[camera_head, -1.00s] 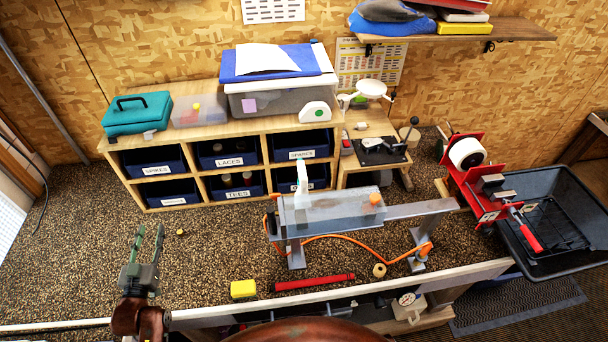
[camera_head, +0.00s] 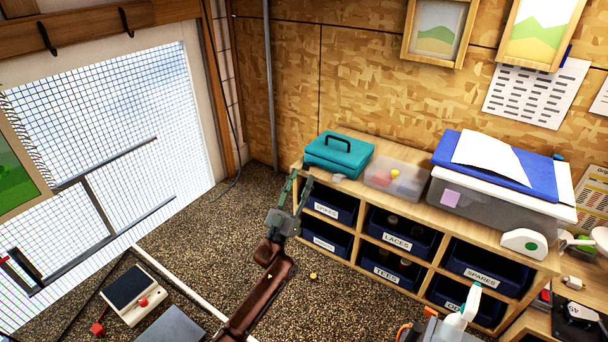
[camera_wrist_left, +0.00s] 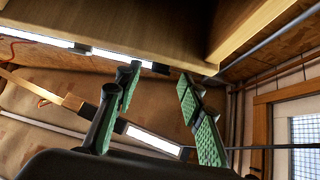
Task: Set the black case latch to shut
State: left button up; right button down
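The teal case (camera_head: 338,156) with a black handle sits on top of the wooden cubby shelf, at its left end. A small grey piece (camera_head: 338,177) shows at its lower front edge; I cannot tell whether it is a latch or how it is set. I see no clearly black case. My left gripper (camera_head: 299,187) is raised just left of the shelf's left end, in front of and below the case, apart from it as far as I can tell. In the left wrist view its green-padded fingers (camera_wrist_left: 158,82) are spread with nothing between them.
The cubby shelf (camera_head: 403,221) holds several dark blue bins. A clear box (camera_head: 393,180) stands right of the case, then a larger grey bin (camera_head: 480,212) with a blue folder. A mesh window (camera_head: 100,130) is at left. A wooden panel (camera_wrist_left: 130,25) fills the wrist view's top.

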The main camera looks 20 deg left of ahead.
pick_arm(q)
jog(key=shift+x, duration=0.9)
jog(key=shift+c, duration=0.2)
grip_shut()
